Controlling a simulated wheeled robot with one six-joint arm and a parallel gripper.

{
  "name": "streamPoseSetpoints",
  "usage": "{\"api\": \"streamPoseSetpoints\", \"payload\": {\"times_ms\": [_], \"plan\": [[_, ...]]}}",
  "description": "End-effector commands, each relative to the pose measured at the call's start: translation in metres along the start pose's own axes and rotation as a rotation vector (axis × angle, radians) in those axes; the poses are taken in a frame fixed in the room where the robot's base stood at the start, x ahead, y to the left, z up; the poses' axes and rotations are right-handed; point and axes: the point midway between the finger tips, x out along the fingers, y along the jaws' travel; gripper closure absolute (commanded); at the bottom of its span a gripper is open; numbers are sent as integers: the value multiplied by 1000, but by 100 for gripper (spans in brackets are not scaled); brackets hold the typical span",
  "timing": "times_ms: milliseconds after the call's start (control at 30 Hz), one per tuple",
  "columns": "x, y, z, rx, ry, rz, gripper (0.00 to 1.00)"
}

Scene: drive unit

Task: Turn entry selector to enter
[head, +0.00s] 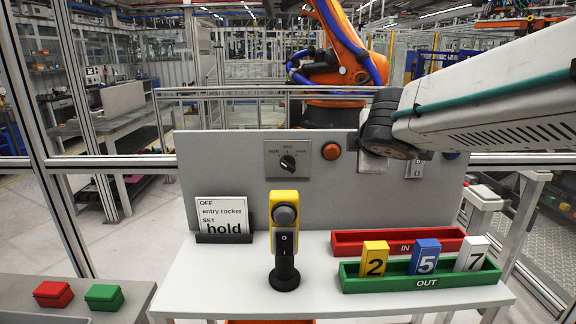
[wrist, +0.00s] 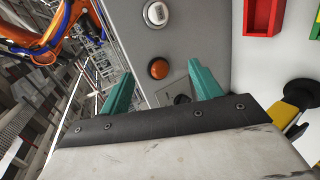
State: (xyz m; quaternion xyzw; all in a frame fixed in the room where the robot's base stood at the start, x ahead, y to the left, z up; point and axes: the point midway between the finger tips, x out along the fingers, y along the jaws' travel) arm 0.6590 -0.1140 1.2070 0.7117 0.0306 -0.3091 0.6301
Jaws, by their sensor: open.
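The entry selector (head: 287,162) is a black knob on a grey square plate, left of centre on the upright grey panel (head: 230,165). The plate's lettering is too small to read surely, and I cannot tell the knob's exact setting. In the wrist view the knob (wrist: 182,99) is partly hidden, low between the teal fingers and nearer the right one.
An orange round button (head: 331,151) sits right of the selector. A yellow rocker post (head: 285,215) and a sign reading "hold" (head: 223,216) stand in front. Red (head: 345,243) and green (head: 350,284) trays with numbered blocks are at right. Red and green boxes lie at lower left.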

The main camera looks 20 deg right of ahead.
Motion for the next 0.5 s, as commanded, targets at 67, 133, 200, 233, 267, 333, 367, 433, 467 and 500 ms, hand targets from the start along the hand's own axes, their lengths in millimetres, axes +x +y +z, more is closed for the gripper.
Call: {"api": "streamPoseSetpoints", "payload": {"times_ms": [67, 133, 200, 233, 267, 333, 367, 433, 467, 500], "plan": [[19, 17, -33, -259, 130, 70, 36], [29, 20, -60, -471, 244, 109, 36], [36, 15, -82, -654, 349, 129, 36], [38, 12, -90, -723, 389, 134, 36], [39, 8, -97, -783, 426, 136, 36], [42, -2, -108, -897, 496, 135, 36], [42, -5, -111, -934, 519, 134, 36], [43, -11, -116, -997, 560, 132, 36], [44, -13, -117, -1013, 571, 130, 36], [46, -15, -119, -1027, 581, 129, 36]]}}
